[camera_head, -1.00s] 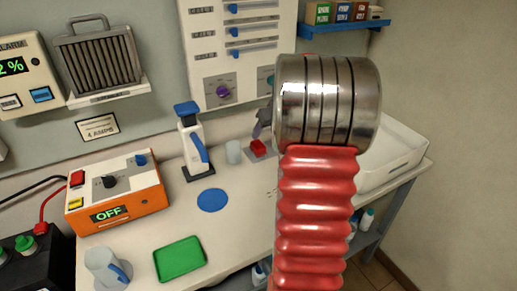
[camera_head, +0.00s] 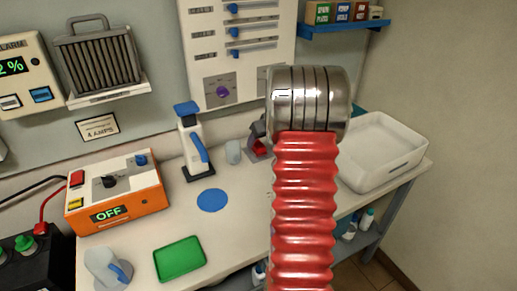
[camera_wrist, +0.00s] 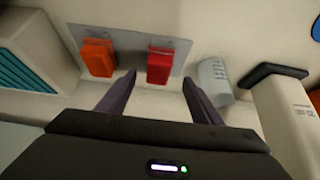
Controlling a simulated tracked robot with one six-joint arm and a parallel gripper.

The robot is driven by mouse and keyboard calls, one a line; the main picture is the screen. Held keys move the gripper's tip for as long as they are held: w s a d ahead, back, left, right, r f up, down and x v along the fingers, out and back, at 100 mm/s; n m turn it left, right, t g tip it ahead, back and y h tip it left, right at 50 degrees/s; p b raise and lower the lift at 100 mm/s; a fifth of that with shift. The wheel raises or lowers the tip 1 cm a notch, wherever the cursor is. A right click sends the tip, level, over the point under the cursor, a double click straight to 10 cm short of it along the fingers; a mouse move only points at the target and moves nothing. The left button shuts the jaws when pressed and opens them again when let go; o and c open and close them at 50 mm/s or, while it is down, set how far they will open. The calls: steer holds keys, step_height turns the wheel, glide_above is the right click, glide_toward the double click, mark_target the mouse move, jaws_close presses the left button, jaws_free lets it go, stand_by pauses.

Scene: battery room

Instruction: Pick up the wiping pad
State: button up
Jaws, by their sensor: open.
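In the wrist view a red block (camera_wrist: 160,65) and an orange block (camera_wrist: 97,57) sit side by side on a grey plate (camera_wrist: 128,45). I cannot tell whether either is the wiping pad. My gripper (camera_wrist: 158,77) is open and empty, its dark fingers pointing at the plate with the red block between or just beyond the tips. In the head view the gripper (camera_head: 258,131) is partly hidden behind my arm, just above the red block (camera_head: 261,148). The orange block is hidden there. A flat green tray or pad (camera_head: 180,259) lies at the front left.
A white basin (camera_head: 395,165) is at the right. A blue disc (camera_head: 212,201), a jug (camera_head: 103,268) and an orange power unit (camera_head: 116,190) are further left.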

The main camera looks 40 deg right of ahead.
mark_target(258, 144)
steer(key=shift+x, duration=2.65)
steer(key=shift+d+r, duration=0.15)
steer(key=shift+c, duration=0.3)
steer(key=c, duration=1.1)
step_height(258, 144, up, 10)
